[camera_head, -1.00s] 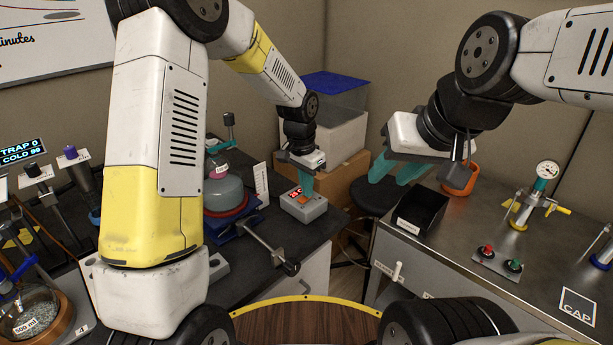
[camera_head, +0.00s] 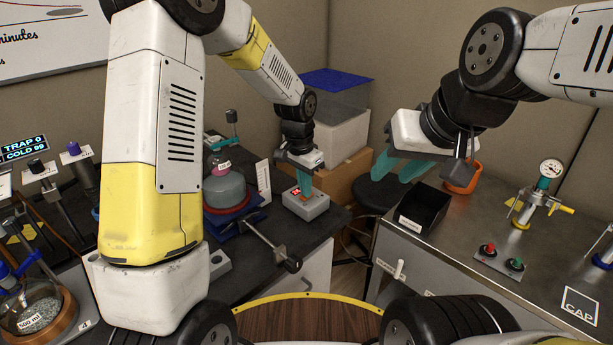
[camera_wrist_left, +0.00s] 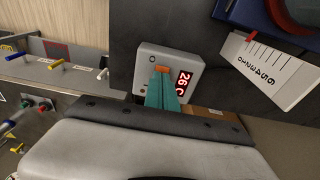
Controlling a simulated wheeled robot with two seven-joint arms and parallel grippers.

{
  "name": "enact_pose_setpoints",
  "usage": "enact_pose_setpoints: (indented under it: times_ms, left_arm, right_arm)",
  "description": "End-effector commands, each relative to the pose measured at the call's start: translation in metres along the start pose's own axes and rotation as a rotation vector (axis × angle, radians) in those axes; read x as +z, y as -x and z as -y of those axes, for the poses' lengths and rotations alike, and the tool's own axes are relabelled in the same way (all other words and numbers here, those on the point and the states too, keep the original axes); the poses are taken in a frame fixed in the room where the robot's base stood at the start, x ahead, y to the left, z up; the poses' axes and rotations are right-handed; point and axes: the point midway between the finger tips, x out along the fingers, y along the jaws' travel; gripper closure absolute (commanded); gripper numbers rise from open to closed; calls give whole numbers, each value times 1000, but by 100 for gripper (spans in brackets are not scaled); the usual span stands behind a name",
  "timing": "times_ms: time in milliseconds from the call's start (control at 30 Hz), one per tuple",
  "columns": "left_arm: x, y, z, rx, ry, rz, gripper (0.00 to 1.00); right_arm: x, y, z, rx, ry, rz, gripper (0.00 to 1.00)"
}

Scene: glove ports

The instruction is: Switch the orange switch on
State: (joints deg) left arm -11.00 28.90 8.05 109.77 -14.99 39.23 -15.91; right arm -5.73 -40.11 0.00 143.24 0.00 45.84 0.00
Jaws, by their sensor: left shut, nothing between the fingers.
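The orange switch (camera_wrist_left: 162,69) is a small orange rocker on a light grey box (camera_head: 312,211) with a red lit display, on the dark bench at the left. My left gripper (camera_head: 305,194) is shut and empty, its teal fingers pointing down at the box. In the left wrist view the fingertips (camera_wrist_left: 163,80) are right at the switch and overlap its near edge; I cannot tell whether they touch. In the head view the fingers mostly hide the switch. My right gripper (camera_head: 396,168) is open and empty, its teal fingers apart near a black bin.
A glass vessel on a blue stand (camera_head: 228,190) and a white scale card (camera_head: 264,182) stand left of the box. The black bin (camera_head: 423,208), an orange cup (camera_head: 462,178) and a red and green button panel (camera_head: 499,258) are on the right steel bench.

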Motion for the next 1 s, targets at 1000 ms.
enact_pose_setpoints:
  times_ms: [1000]
  left_arm:
    - [-2, 83, 0, -1, 0, -2, 100]
  right_arm:
    - [0, 0, 0, 0, 0, 0, 64]
